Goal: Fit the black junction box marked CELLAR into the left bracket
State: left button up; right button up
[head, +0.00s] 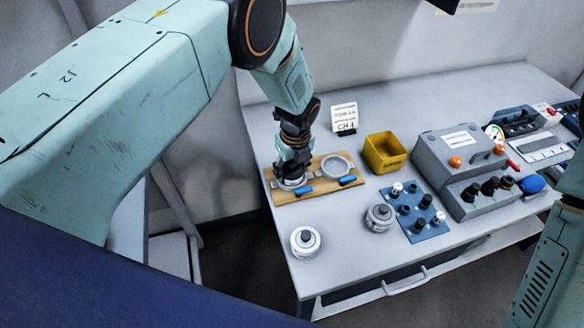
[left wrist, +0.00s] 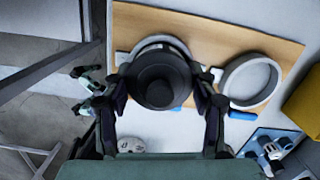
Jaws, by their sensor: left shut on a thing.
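The black round junction box (left wrist: 160,80) is between the fingers of my left gripper (left wrist: 163,100), which is shut on it. No marking on it can be read. In the head view my left gripper (head: 292,168) points down over the left ring bracket (head: 292,185) on the wooden board. In the left wrist view the left bracket's pale rim (left wrist: 158,41) shows behind the box, which covers most of it. Whether the box is seated or just above the ring, I cannot tell. The right ring bracket (head: 336,167) is empty. My right gripper is out of view.
The wooden board (head: 324,185) has blue levers in front of its rings. A yellow bin (head: 384,153) stands right of it. Two pale round units (head: 304,241) (head: 380,217) and a blue plate (head: 418,226) with several knobs lie nearer. A card (head: 344,116) stands behind; a grey console (head: 440,150) is right.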

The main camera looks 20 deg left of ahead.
pick_arm(q)
jog(key=o, duration=1)
jog(key=shift+o, duration=0.2)
jog(key=shift+r, duration=0.1)
jog(key=shift+r+p, duration=3.2)
jog(key=shift+r, duration=0.3)
jog(key=shift+f, duration=0.2)
notch_tip(320, 180, down, 6)
jog(key=b, duration=0.5)
jog(key=shift+r, duration=0.15)
